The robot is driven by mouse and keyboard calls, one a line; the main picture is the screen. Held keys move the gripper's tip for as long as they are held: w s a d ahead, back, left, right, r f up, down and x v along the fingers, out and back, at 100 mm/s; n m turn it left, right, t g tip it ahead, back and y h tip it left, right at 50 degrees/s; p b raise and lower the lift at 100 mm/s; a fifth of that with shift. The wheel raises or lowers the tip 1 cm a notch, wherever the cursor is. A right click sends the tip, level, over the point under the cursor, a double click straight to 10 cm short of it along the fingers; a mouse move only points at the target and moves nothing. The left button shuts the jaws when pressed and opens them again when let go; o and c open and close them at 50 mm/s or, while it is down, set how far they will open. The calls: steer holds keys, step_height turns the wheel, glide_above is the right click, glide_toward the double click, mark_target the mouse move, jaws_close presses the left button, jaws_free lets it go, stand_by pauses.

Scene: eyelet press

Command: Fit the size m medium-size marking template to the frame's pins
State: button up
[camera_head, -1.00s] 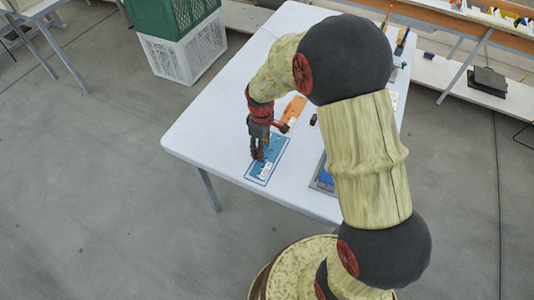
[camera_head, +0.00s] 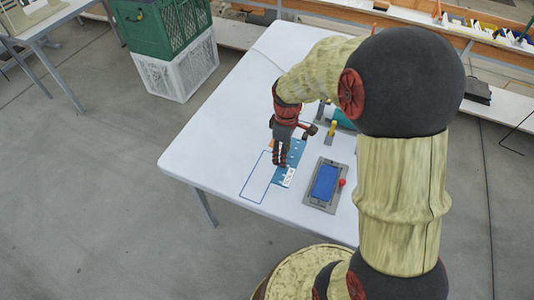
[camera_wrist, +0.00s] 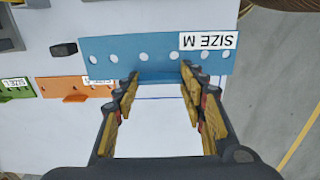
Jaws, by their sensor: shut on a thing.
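The blue size M template (camera_wrist: 158,50) is a flat plate with a row of holes and a white "SIZE M" label. My gripper (camera_wrist: 160,80) is shut on its near edge in the wrist view. In the head view the template (camera_head: 290,160) is under my gripper (camera_head: 281,164), to the right of a blue outline (camera_head: 246,190) on the table. A grey frame (camera_head: 313,199) with a blue middle and a red knob (camera_head: 342,182) lies to the right of the template, apart from it. I cannot make out its pins.
Orange (camera_wrist: 75,87) and green (camera_wrist: 17,88) templates lie on the table in the wrist view, near a small black object (camera_wrist: 63,49). A yellow-topped item (camera_head: 331,130) stands beyond the frame. The white table's left side (camera_head: 215,130) is clear.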

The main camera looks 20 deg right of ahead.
mark_target(295, 160)
steer(key=d, duration=0.1)
steer(key=s+d+r, duration=0.2)
steer(key=shift+d+p, duration=0.25)
steer(key=shift+p, duration=0.15)
steer(key=s+d+f+p, duration=0.2)
steer(key=s+d+p, duration=0.3)
steer(key=d, duration=0.3)
steer(key=shift+s+d+f, duration=0.15)
steer(key=shift+s+f, duration=0.1)
steer(key=shift+f, duration=0.15)
steer(key=shift+f+b, duration=1.75)
steer(key=shift+f, duration=1.15)
steer(key=shift+p, duration=0.35)
steer(key=shift+f, duration=0.4)
